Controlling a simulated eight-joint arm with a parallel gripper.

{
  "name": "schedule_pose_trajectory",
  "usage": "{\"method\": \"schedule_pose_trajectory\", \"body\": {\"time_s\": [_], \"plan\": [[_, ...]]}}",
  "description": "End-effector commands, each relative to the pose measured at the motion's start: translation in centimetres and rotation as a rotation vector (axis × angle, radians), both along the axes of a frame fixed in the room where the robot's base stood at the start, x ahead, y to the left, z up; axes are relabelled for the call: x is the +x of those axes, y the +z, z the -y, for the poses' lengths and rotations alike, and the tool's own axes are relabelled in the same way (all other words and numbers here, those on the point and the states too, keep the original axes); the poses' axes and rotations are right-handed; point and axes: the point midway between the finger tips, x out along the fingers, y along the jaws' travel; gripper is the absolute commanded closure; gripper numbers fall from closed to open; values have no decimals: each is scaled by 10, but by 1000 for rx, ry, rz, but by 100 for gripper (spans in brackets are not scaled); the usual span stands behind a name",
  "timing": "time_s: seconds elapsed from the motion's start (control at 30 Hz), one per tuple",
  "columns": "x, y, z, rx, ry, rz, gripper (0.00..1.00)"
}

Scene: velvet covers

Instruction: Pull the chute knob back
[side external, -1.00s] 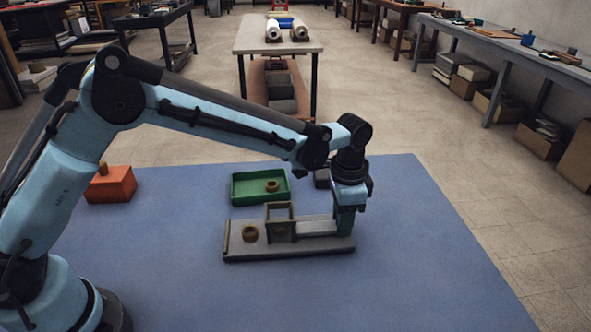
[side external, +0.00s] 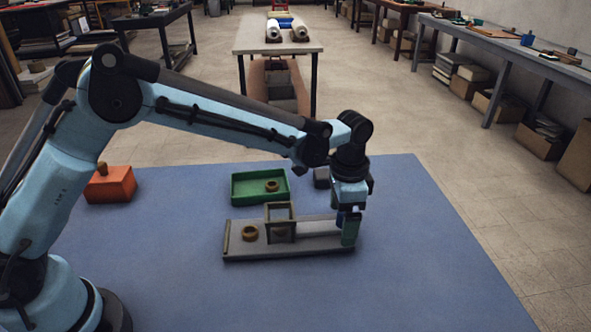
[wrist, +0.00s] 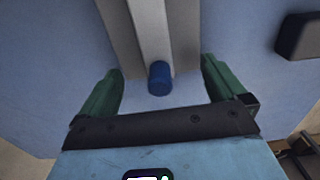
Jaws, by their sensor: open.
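The chute (side external: 240,252) is a long grey base on the blue mat, with a pale slide bar (side external: 318,227) running along it to the right. In the wrist view the blue knob (wrist: 159,78) is at the near end of the bar (wrist: 148,30). My gripper (wrist: 161,72) is open, with one green finger on each side of the knob and a visible gap on both sides. In the side view my gripper (side external: 347,224) is low at the chute's right end, and a bit of blue shows beside its near finger.
A small upright frame (side external: 279,207) stands over the chute, with one brown ring (side external: 250,233) left of it and another (side external: 281,232) within it. Behind are a green tray (side external: 245,199) holding a ring and a dark block (side external: 321,178). An orange box (side external: 110,187) is far left.

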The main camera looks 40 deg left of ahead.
Motion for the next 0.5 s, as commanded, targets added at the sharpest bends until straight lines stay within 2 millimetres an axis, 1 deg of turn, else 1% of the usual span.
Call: {"method": "schedule_pose_trajectory", "body": {"time_s": [0.5], "plan": [[0, 48, 0, 0, 0, 0, 2]]}}
